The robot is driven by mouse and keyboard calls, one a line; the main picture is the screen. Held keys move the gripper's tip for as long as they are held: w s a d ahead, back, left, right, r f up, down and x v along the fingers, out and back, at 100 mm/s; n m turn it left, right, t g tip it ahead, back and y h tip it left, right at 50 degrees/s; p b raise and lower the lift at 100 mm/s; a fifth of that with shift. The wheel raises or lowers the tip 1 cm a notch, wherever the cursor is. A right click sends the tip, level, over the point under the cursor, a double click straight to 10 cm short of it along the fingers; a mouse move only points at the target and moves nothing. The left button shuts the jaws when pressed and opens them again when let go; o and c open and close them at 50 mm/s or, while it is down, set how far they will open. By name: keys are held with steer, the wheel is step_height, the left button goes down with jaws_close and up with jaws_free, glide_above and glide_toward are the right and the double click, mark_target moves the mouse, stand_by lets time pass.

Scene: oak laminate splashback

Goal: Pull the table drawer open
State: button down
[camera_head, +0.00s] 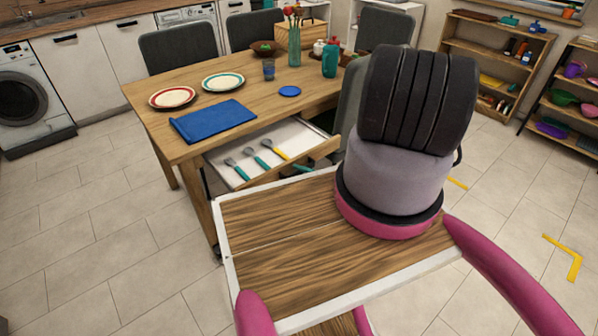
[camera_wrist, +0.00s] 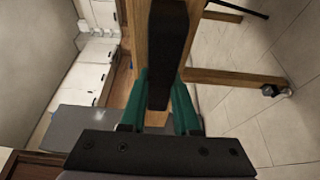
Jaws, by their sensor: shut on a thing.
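The wooden table (camera_head: 150,100) stands at the back left in the head view. Its drawer (camera_head: 312,155) is pulled partly out, showing a white inside with several teal-handled utensils and a yellow-handled one. My arm and the wooden tray surface in front of it cover part of the drawer's right side. In the wrist view, my gripper (camera_wrist: 160,85) has its teal fingers on either side of a dark handle (camera_wrist: 168,45) on the wooden drawer front, and is shut on it.
On the table are two plates (camera_head: 172,97), a blue cloth (camera_head: 213,121), a blue cup (camera_head: 269,70), a glass vase (camera_head: 294,50) and a teal cup (camera_head: 330,61). Grey chairs (camera_head: 177,48) stand around it. Tiled floor (camera_head: 95,215) is clear at left.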

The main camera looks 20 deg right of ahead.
steer(key=c, duration=0.6)
jaws_free()
steer(key=shift+c, duration=0.2)
steer(key=shift+d, duration=0.1)
steer(key=v, duration=1)
steer(key=shift+s, duration=0.3)
steer(key=shift+d, duration=0.15)
